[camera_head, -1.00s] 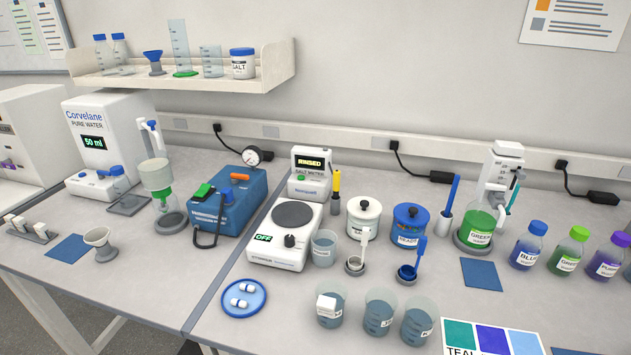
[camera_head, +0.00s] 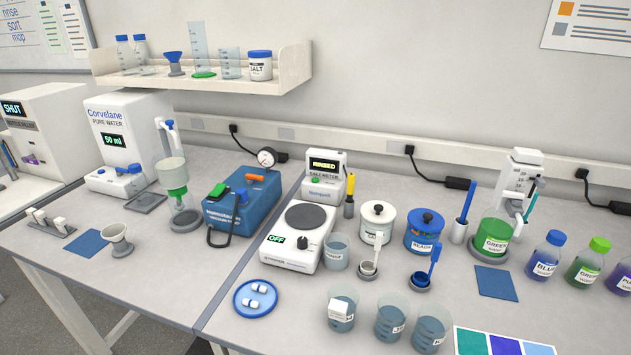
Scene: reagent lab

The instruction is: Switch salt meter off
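The salt meter (camera_head: 322,187) is a white box at the back of the bench, behind the hotplate. Its dark display is lit and reads "RINSED" in yellow. A green button (camera_head: 315,181) shows on its front at the lower left. A probe with a yellow top (camera_head: 350,186) stands upright in a dark holder at the meter's right side. My gripper is not in view.
The white hotplate stirrer (camera_head: 292,258) in front of the meter reads "OFF". A blue vacuum pump (camera_head: 262,190) stands to its left. White and blue lidded jars (camera_head: 375,232) and several beakers (camera_head: 341,335) crowd the right and front. Bare bench lies left of the blue dish (camera_head: 239,305).

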